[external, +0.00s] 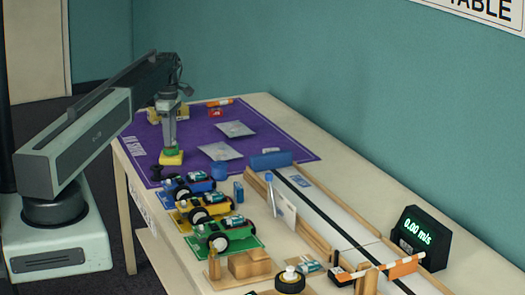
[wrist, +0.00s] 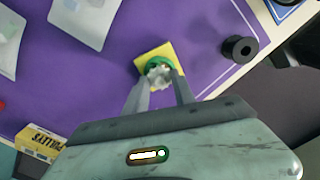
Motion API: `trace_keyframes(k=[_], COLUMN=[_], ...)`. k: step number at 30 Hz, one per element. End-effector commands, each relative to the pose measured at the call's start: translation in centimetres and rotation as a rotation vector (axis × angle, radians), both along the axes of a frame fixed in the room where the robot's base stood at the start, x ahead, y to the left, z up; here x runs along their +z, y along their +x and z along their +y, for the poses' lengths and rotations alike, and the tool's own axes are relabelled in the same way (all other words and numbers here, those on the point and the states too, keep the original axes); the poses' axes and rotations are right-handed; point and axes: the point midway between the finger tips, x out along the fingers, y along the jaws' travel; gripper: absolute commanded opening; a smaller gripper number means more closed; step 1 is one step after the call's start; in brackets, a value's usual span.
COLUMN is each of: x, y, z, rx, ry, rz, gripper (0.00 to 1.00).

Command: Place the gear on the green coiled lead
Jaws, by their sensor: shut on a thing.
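The green coiled lead (wrist: 152,63) sits on a yellow block or pad on the purple mat; in the external view the green lead (external: 173,150) shows just under my fingertips. My gripper (wrist: 161,82) is shut on the gear (wrist: 160,75), a small pale toothed piece. The gear is right over or against the lead, covering part of it; I cannot tell whether they touch. In the external view my gripper (external: 170,143) points straight down, and the gear is not clear there.
The yellow pad (external: 171,159) lies on the purple mat (external: 206,137). A black spool (wrist: 240,49) stands close by. Silver packets (external: 235,129), a yellow pulleys box (wrist: 38,142) and a blue toy car (external: 188,184) are around. A track runs along the table's right side.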

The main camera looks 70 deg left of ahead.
Motion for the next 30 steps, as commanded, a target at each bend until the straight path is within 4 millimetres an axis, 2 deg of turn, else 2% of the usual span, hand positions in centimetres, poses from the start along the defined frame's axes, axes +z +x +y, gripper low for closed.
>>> trace_keyframes(k=[5,6,8,9,20,26,30], x=[-0.3,-0.3,-0.2,-0.2,0.2,2.7,5.8], y=[0.0,0.0,0.0,0.0,0.0,0.0,0.0], z=[0.0,0.0,0.0,0.0,0.0,0.0,0.0], rx=[0.000,0.000,0.000,0.000,0.000,0.000,0.000], ry=[0.000,0.000,0.000,0.000,0.000,0.000,0.000], rz=[0.000,0.000,0.000,0.000,0.000,0.000,0.000], gripper=[0.00,0.33,0.50,0.53,0.53,0.53,0.53])
